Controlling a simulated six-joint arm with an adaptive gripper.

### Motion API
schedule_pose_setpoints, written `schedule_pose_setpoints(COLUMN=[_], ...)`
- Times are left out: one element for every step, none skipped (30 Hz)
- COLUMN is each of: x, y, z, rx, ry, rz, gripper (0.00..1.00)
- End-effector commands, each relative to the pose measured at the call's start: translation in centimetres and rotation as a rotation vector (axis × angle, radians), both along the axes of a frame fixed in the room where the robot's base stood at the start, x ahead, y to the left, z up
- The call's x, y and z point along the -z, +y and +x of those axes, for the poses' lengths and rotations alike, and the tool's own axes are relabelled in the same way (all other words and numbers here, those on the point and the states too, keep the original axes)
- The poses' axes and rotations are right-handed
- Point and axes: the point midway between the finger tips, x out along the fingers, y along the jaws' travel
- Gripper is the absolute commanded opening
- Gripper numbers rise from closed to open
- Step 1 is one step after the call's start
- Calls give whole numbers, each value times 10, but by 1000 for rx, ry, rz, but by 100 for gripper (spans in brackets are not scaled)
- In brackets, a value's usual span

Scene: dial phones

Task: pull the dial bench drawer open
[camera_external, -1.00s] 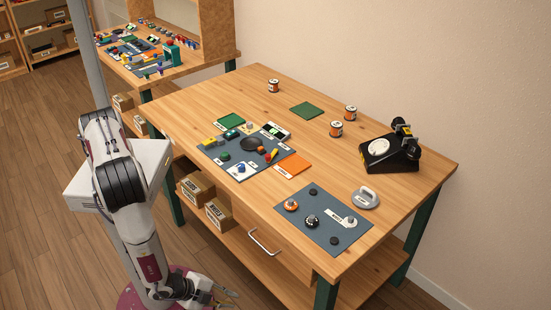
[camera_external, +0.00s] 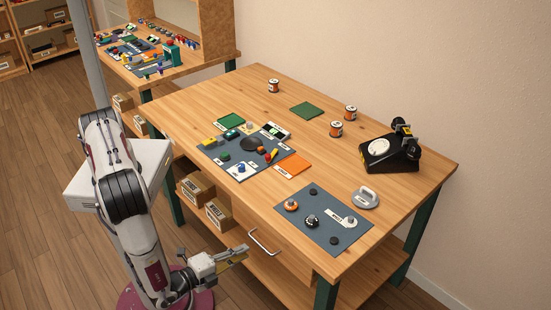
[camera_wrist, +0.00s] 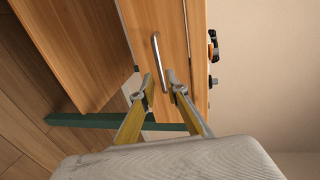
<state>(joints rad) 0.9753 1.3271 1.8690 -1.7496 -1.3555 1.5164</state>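The dial bench drawer (camera_external: 288,254) has a plain wooden front under the bench top and looks flush with the bench. Its silver bar handle (camera_external: 263,243) also shows in the wrist view (camera_wrist: 157,52). My gripper (camera_external: 243,253) is in front of the bench, close to the left end of the handle. In the wrist view my gripper (camera_wrist: 160,92) is open, its two yellow fingers apart with nothing held. The handle's near end lies just ahead of the gap between the fingertips. I cannot tell whether any finger touches it.
The bench top (camera_external: 210,105) carries a dark mat with knobs (camera_external: 325,238), a grey-handled weight (camera_external: 365,198) and a black dial phone (camera_external: 390,158). Boxes (camera_external: 218,213) stand on the lower shelf left of the drawer. A green bench leg (camera_external: 326,296) is at the right.

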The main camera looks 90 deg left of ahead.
Motion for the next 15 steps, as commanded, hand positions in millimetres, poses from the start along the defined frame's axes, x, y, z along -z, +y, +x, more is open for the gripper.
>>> schedule_pose_setpoints(x=[0,0,0,0,0,0,0,1,1,1,1,2,2,2,3], y=[0,0,0,0,0,0,0,1,2,2,3,5,6,7,9], z=[0,0,0,0,0,0,1,1,2,2,3,4,5,7,9], rx=[0,0,0,0,0,0,0,0,0,0,-1,-1,-2,-2,-3], ry=[0,0,0,0,0,0,-1,-1,0,0,0,0,0,0,0], rz=[0,-1,-1,-1,-1,-1,-2,-2,-3,-3,-3,-3,-3,-3,-3], gripper=[14,14,14,14,14,14,14,14,14,14,14,14,14,14,14])
